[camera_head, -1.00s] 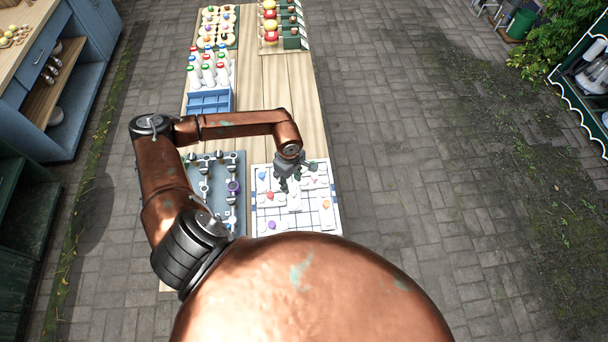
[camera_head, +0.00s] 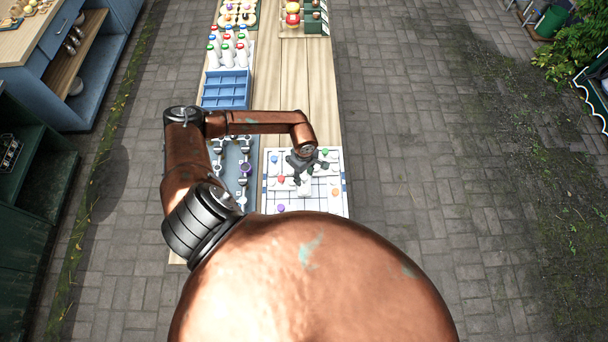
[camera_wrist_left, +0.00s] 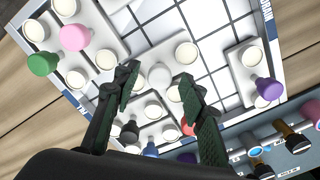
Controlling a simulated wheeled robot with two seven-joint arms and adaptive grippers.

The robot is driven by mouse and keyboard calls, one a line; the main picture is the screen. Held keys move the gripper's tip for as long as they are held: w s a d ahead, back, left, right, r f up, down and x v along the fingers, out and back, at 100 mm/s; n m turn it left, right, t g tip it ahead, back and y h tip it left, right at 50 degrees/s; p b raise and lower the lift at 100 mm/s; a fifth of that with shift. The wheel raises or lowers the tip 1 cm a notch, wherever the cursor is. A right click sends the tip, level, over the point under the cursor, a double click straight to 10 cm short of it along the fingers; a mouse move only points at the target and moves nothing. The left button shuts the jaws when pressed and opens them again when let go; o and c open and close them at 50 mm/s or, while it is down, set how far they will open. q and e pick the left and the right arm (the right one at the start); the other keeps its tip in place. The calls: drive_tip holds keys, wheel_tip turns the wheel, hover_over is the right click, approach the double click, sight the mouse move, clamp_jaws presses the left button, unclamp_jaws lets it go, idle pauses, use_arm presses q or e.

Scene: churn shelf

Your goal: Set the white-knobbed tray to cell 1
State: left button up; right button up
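A white board (camera_head: 333,198) with a dark grid and a blue-marked border lies on the wooden table. Several white trays with round pegs and coloured knobs stand on it. My left gripper (camera_head: 303,165) hangs over the board, pointing down. In the left wrist view its two fingers (camera_wrist_left: 158,88) are apart, with a white knob (camera_wrist_left: 160,75) showing in the gap between them; nothing is gripped. Pink (camera_wrist_left: 75,37) and green (camera_wrist_left: 42,64) knobs are at upper left there, a purple knob (camera_wrist_left: 269,88) at right. Cell numbers are not readable. My right gripper is out of view.
Left of the board a grey rack (camera_head: 228,158) with knobbed fittings stands close by. A blue divided crate (camera_head: 226,90), white bottles (camera_head: 228,50) and a green display (camera_head: 312,23) stand farther back. Bare table lies behind the board. My copper arm hides the near table.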

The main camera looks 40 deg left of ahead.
use_arm(q)
drive_tip(key=shift+c, duration=0.6)
clamp_jaws()
drive_tip(key=shift+w, duration=0.1)
